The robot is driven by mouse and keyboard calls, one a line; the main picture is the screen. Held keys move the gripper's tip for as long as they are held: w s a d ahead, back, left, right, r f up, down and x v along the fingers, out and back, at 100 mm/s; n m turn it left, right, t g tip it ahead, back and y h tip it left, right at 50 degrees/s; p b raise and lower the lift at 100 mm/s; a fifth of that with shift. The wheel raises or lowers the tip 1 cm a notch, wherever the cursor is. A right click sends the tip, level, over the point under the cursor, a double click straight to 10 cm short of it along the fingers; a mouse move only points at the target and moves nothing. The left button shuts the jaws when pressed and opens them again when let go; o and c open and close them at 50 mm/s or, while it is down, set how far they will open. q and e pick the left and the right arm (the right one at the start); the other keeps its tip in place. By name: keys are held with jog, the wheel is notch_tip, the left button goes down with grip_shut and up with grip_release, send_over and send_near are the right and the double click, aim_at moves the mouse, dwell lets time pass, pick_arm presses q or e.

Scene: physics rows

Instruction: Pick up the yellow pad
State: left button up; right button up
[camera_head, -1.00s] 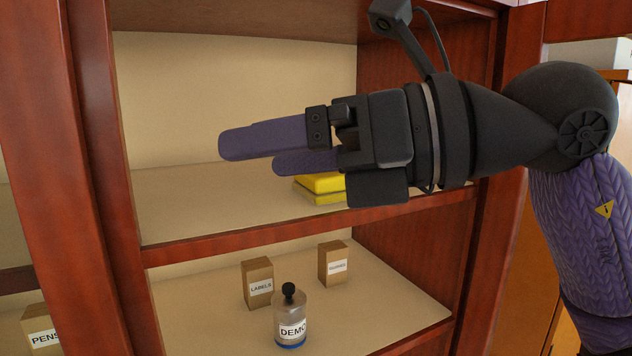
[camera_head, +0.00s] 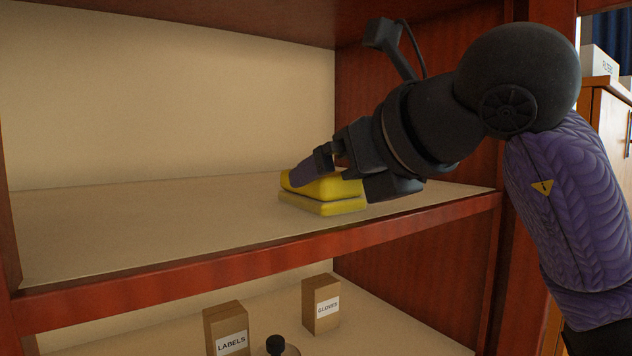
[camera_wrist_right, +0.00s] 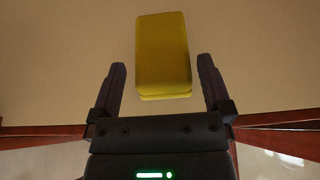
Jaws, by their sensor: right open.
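The yellow pad (camera_head: 335,187) lies on the upper shelf, toward its right side. It shows two stacked yellow layers in the head view; I cannot tell whether these are separate pads. My right gripper (camera_head: 308,174) is open at the pad, coming in from the right. In the right wrist view, the yellow pad (camera_wrist_right: 162,50) lies between the two spread fingers of the right gripper (camera_wrist_right: 161,65), with a gap on each side. In the head view one purple finger shows over the pad's top left; the other is hidden. My left gripper is not in view.
The upper shelf (camera_head: 130,235) is clear left of the pad. Its red wooden front edge (camera_head: 200,280) and the cabinet's right wall (camera_head: 440,110) are close to my right arm. Below stand a LABELS box (camera_head: 227,325), a GLOVES box (camera_head: 321,300) and a black-capped bottle (camera_head: 276,345).

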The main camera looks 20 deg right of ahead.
aim_at(334, 173)
jog(key=x, duration=0.3)
jog(key=shift+w+f+p, duration=0.1)
jog(key=shift+f+p, duration=0.05)
jog(key=shift+p, duration=0.15)
jog(key=c, duration=1)
